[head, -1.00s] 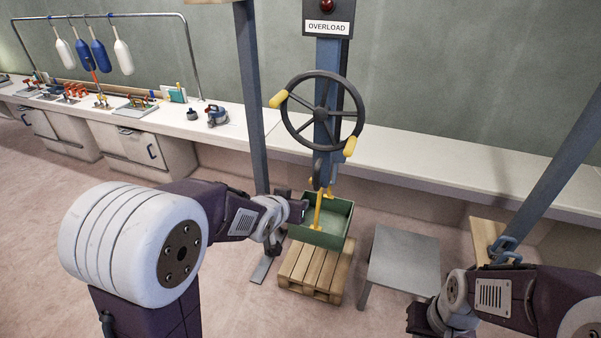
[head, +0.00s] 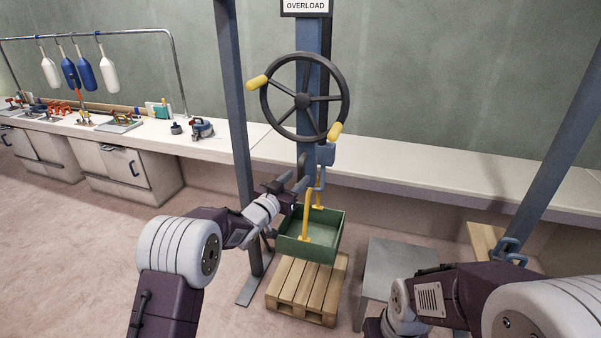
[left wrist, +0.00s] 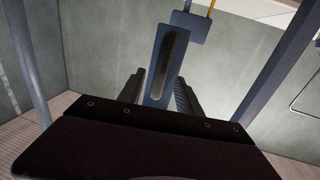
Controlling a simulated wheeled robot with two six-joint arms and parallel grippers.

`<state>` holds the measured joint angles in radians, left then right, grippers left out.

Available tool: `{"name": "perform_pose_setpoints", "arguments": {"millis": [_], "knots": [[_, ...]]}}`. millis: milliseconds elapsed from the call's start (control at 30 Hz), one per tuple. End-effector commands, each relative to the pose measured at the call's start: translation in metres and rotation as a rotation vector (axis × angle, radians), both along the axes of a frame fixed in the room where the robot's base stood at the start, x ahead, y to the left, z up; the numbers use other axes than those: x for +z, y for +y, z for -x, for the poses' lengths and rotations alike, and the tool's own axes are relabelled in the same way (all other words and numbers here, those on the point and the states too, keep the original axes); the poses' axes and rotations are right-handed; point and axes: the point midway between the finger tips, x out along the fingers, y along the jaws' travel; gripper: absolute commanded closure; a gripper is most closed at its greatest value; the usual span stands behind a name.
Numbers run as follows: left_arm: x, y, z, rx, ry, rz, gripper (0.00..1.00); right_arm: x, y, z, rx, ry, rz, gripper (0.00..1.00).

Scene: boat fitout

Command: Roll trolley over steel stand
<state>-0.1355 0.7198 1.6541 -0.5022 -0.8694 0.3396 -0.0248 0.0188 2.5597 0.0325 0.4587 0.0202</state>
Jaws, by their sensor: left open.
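The blue-grey trolley block (head: 326,154) hangs below the black handwheel. A green crate (head: 310,247) with a yellow bail hangs under it and appears to be above the wooden pallet. The grey steel stand (head: 395,262) is to the right of the pallet. My left gripper (head: 288,183) is open beside the crate's upper left.
The pallet (head: 308,288) is on the floor under the crate. Blue gantry posts (head: 232,110) stand left and right. The handwheel (head: 304,97) with yellow knobs is on the centre post. A long white bench (head: 420,178) runs along the wall.

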Motion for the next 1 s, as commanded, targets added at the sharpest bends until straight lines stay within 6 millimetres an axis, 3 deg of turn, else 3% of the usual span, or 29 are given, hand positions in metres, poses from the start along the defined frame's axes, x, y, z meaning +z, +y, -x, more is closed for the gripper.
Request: {"name": "perform_pose_setpoints", "arguments": {"millis": [200, 567, 700, 733, 1000], "knots": [[0.0, -0.016, -0.029, 0.0, 0.0, 0.0, 0.59, 0.005, 0.0, 0.0, 0.0, 0.001, 0.0, 1.0], [-0.001, -0.019, -0.035, 0.001, 0.002, 0.001, 0.59, 0.005, 0.0, 0.0, 0.0, 0.001, 0.0, 1.0], [-0.001, -0.019, -0.035, 0.001, 0.001, 0.0, 0.95, 0.005, 0.0, 0.0, 0.0, 0.001, 0.0, 1.0], [-0.001, -0.019, -0.035, 0.001, 0.001, 0.0, 1.0, 0.005, 0.0, 0.0, 0.0, 0.001, 0.0, 1.0], [-0.001, -0.019, -0.035, 0.001, 0.001, 0.0, 1.0, 0.005, 0.0, 0.0, 0.0, 0.001, 0.0, 1.0]]}}
